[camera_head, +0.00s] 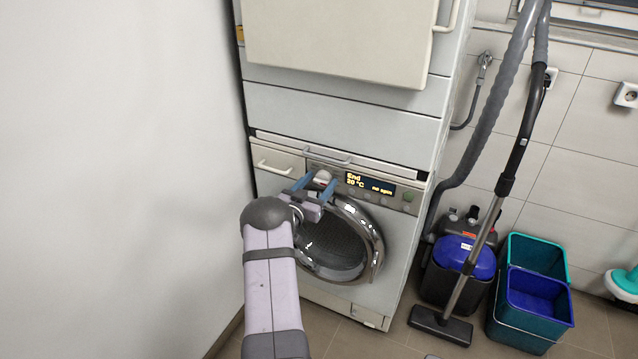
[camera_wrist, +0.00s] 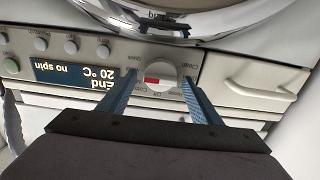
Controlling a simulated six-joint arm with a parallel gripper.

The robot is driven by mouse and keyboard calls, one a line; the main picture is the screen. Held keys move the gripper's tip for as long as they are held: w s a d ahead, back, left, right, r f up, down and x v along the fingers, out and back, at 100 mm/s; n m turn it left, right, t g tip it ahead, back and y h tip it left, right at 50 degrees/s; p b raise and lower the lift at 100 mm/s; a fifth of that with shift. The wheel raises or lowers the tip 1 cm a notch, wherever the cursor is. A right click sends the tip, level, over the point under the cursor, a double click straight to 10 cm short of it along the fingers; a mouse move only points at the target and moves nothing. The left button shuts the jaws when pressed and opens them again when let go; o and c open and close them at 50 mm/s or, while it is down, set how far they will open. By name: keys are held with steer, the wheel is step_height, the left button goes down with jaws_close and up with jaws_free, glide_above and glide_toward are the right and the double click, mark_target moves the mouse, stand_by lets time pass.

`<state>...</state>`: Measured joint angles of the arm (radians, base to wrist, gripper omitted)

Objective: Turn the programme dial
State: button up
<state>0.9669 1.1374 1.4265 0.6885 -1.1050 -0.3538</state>
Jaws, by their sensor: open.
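The programme dial (camera_wrist: 160,78) is a round white knob with a red mark on the machine's control panel, seen upside down in the wrist view. In the head view the dial (camera_head: 323,175) is partly hidden by my gripper. My gripper (camera_wrist: 158,76) is open, with one blue finger on each side of the dial. I cannot tell whether the fingers touch it. In the head view my gripper (camera_head: 315,183) reaches up to the panel from the lower left. The display (camera_head: 371,184) beside the dial reads "End", "20 °C" and "no spin"; it also shows in the wrist view (camera_wrist: 76,76).
The round door (camera_head: 340,245) lies below the panel, close under my arm. A drawer handle (camera_wrist: 258,90) sits beside the dial. A white wall (camera_head: 110,180) stands at left. A vacuum cleaner (camera_head: 462,258) and buckets (camera_head: 535,300) stand at right.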

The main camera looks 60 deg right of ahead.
steer(key=c, duration=1)
steer(key=n, duration=0.4)
steer(key=shift+w+f, duration=0.1)
steer(key=n, duration=0.5)
steer(key=shift+w, duration=0.1)
steer(key=n, duration=0.4)
steer(key=shift+f+n, duration=0.1)
steer(key=shift+n, duration=0.2)
steer(key=shift+w+f+n+p, duration=0.1)
steer(key=shift+n+p, duration=0.2)
steer(key=shift+n, duration=1.8)
